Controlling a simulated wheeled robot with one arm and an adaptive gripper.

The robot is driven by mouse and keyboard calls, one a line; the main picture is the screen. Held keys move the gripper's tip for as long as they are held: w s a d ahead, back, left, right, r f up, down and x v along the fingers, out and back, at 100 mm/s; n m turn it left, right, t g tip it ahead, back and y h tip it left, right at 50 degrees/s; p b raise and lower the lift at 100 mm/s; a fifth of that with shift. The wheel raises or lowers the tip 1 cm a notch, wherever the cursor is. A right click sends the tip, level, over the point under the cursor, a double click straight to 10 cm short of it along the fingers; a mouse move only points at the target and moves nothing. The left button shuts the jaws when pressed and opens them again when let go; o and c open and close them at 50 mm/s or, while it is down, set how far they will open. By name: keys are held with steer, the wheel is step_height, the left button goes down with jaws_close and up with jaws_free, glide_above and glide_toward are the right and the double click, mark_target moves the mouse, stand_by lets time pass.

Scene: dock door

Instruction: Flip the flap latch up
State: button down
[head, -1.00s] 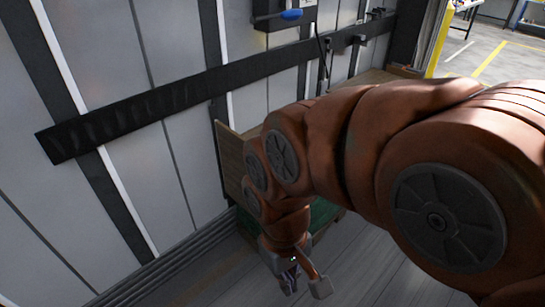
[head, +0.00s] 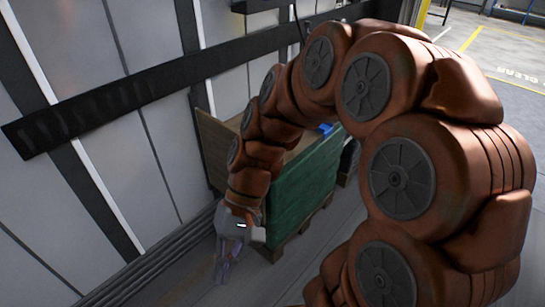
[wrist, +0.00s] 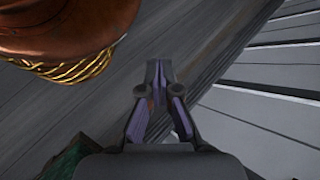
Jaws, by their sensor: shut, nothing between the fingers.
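My gripper (head: 222,272) hangs low over the grey floor, in front of the panelled wall and beside the left front corner of a green-fronted crate (head: 303,190). In the wrist view my gripper (wrist: 159,75) has its fingertips together with nothing between them, over bare floor. I cannot make out a flap latch in either view. My arm hides part of the crate and some of the wall behind it.
The crate has a wooden side board (head: 215,150) and stands close to the wall. A blue thing (head: 325,128) shows at its top edge. A dark rail (head: 125,105) runs along the wall (head: 165,150). Floor (head: 285,280) in front is clear.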

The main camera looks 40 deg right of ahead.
steer(key=w+d+f+m+t+y+b, duration=0.25)
steer(key=w+d+m+t+y, duration=0.25)
steer(key=w, duration=0.4)
steer(key=w+d+f+m+t+y+b, duration=0.1)
steer(key=w+d+m+t+y+b, duration=0.3)
steer(key=w, duration=0.6)
steer(key=d+f+m+t+h+b, duration=0.1)
steer(key=d+f+m+t, duration=0.3)
steer(key=d, duration=0.5)
steer(key=w+d+f+m+t+h+b, duration=0.1)
steer(key=d+f+m+t+h, duration=0.3)
steer(key=d, duration=0.6)
steer(key=d+f+m+t+h, duration=0.3)
steer(key=d+m+t, duration=0.3)
steer(key=d, duration=0.4)
steer(key=shift+w+d+f+t+b, duration=0.2)
steer(key=shift+w+f+t+b, duration=0.1)
steer(key=shift+f+t+b, duration=0.25)
steer(key=shift+f, duration=0.1)
steer(key=s+a+r+p+x, duration=0.1)
steer(key=r+x, duration=0.1)
steer(key=x, duration=1.1)
steer(key=shift+s, duration=0.15)
